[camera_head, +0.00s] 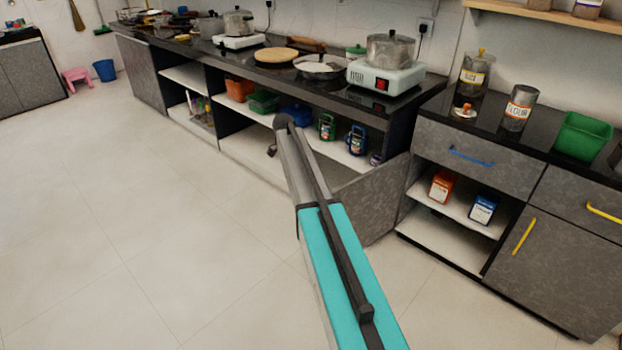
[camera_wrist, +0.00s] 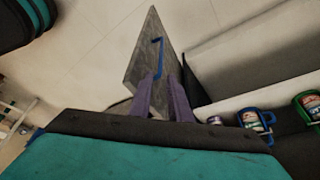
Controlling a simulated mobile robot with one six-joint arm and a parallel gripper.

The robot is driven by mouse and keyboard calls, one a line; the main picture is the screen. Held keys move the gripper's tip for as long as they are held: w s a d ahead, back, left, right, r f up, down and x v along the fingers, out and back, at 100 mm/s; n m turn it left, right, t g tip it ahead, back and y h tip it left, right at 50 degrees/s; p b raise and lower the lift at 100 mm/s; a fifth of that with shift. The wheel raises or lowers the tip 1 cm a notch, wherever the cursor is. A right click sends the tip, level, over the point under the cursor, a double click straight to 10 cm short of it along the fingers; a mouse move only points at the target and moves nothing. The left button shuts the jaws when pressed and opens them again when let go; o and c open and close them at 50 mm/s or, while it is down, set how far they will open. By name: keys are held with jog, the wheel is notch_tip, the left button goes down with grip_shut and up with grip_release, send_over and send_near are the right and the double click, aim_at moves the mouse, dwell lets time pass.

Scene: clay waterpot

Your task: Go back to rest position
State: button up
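My gripper shows in the wrist view (camera_wrist: 162,80) with two purple-grey fingers spaced apart. The fingers look open, with nothing visible between them. Just beyond the fingertips is a grey cabinet door (camera_wrist: 150,80) standing open, with a blue handle (camera_wrist: 158,56). The handle seems close to the tips, but I cannot tell if they touch. In the head view the grey door (camera_head: 375,200) stands out from the long counter, and my arm reaches across the picture toward it. My gripper is not clearly visible there.
The open shelf holds a green container (camera_head: 326,127) and a blue container (camera_head: 357,140). A pot (camera_head: 390,50) sits on a white stove (camera_head: 385,78) on the counter. A second cabinet with drawers stands at right. The tiled floor (camera_head: 110,200) at left is clear.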

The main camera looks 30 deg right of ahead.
jog(key=s+a+f+n+y, duration=0.1)
jog(key=s+a+f+n, duration=0.35)
jog(key=s+f, duration=0.35)
jog(key=s+a+f+n+g, duration=0.1)
jog(key=s+a+f+n, duration=0.2)
jog(key=s+a+f, duration=0.55)
jog(key=s+a+f+n+y, duration=0.1)
jog(key=s+a+f+n, duration=0.25)
jog(key=s+f, duration=0.45)
jog(key=s+a+f+n+g+y, duration=0.1)
jog(key=s+a+f+n, duration=0.2)
jog(key=s+f, duration=0.3)
jog(key=s+a+f+n, duration=0.3)
jog(key=s+f+n, duration=0.1)
jog(key=s, duration=0.3)
jog(key=s+a+f+n+g, duration=0.1)
jog(key=s+a+n, duration=0.1)
jog(key=s, duration=0.5)
jog(key=s+a+f+n, duration=0.1)
jog(key=s+a+n, duration=0.15)
jog(key=s, duration=0.45)
notch_tip(320, 180, up, 13)
jog(key=y+p, duration=0.1)
jog(key=p, duration=1.1)
jog(key=shift+s+a+g+p, duration=0.15)
jog(key=shift+s+g+p, duration=0.15)
jog(key=shift+s+g, duration=0.1)
jog(key=shift+r, duration=0.1)
